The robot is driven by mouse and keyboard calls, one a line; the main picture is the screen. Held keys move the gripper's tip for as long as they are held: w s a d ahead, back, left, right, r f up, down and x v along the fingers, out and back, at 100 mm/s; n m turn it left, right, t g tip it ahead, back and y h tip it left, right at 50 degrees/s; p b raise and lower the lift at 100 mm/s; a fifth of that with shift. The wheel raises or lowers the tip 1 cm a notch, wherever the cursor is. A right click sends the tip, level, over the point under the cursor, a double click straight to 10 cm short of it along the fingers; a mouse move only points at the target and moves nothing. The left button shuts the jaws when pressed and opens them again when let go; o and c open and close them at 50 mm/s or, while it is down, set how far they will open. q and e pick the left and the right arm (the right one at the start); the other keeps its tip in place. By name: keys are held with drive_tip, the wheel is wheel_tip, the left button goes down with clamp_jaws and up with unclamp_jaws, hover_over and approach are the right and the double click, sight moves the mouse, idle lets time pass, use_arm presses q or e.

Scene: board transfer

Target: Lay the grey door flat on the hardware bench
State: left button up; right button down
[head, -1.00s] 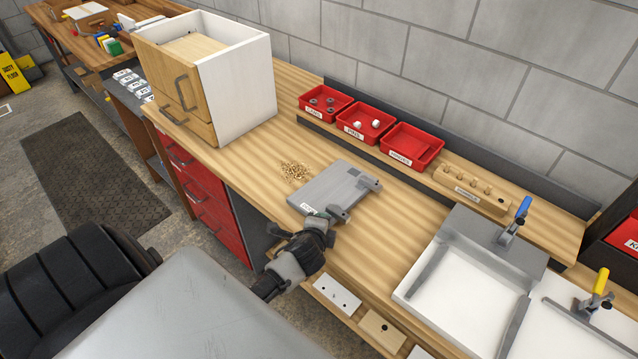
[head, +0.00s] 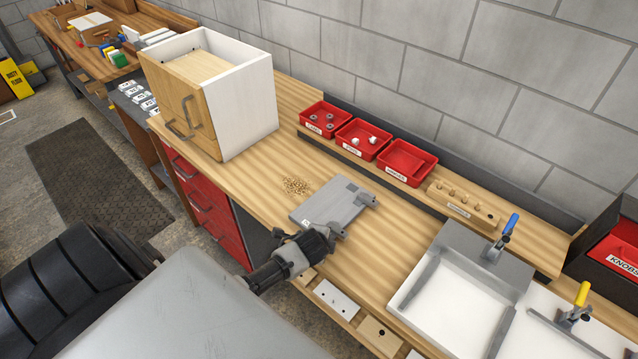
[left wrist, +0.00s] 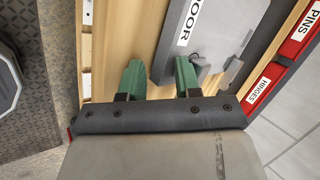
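The grey door (head: 331,202) lies flat on the wooden hardware bench (head: 395,245), with two hinges along its right side. Its DOOR label shows at the front left corner in the head view. In the left wrist view the door (left wrist: 222,28) is close up, label side towards me. My left gripper (head: 333,232) is at the door's front edge in the head view, its fingertips hard to make out there. In the left wrist view its green fingers (left wrist: 158,77) are spread apart, with a visible gap between the left finger and the door. My right gripper is not in view.
A cabinet (head: 238,108) stands at the bench's left, with wood shavings (head: 296,185) nearer the door. Red bins (head: 407,163) and a wooden peg block (head: 462,206) line the back. A white tray with a blue-handled clamp (head: 507,238) is at right.

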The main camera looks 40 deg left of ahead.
use_arm(q)
drive_tip(key=shift+s+d+f+g+h, duration=0.25)
drive_tip(key=shift+s+f+g+h, duration=0.05)
drive_tip(key=shift+s+f+g, duration=0.45)
drive_tip(key=shift+r, duration=0.1)
drive_tip(key=shift+s+d+r, duration=0.25)
drive_tip(key=shift+s+r, duration=0.15)
drive_tip(key=shift+s, duration=0.3)
drive_tip(key=shift+s+d+r, duration=0.2)
drive_tip(key=shift+s+r, duration=0.15)
drive_tip(key=shift+s, duration=0.3)
drive_tip(key=shift+r, duration=0.15)
drive_tip(key=o, duration=0.6)
drive_tip(key=shift+w, duration=0.25)
drive_tip(key=shift+c, duration=0.2)
wheel_tip(320, 180, up, 8)
drive_tip(key=s, duration=0.1)
drive_tip(key=shift+s+d, duration=0.2)
drive_tip(key=shift+d, duration=0.1)
